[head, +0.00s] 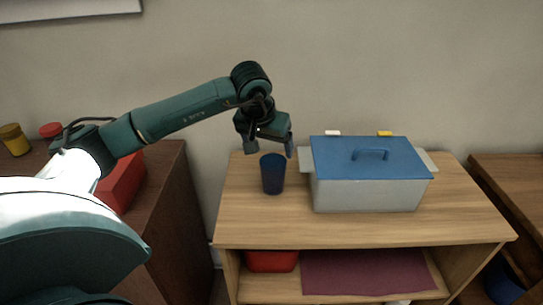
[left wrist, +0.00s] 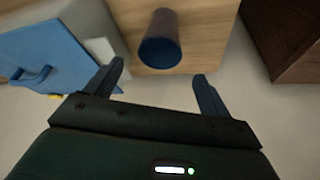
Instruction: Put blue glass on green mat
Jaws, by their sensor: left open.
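The blue glass (head: 272,174) stands upright on the wooden shelf unit's top, left of a grey box. My left gripper (head: 270,148) is open and empty, just above and behind the glass in the head view. In the left wrist view the glass (left wrist: 160,38) lies ahead of the left gripper (left wrist: 162,76), roughly centred between the spread fingers and not between the pads. No green mat shows in either view. My right gripper is not in view.
The grey box (head: 366,192) with a blue lid (head: 365,156) stands close right of the glass. A maroon mat (head: 355,272) and a red container (head: 270,262) are on the lower shelf. Dark cabinets flank the unit. The top's front strip (head: 340,229) is clear.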

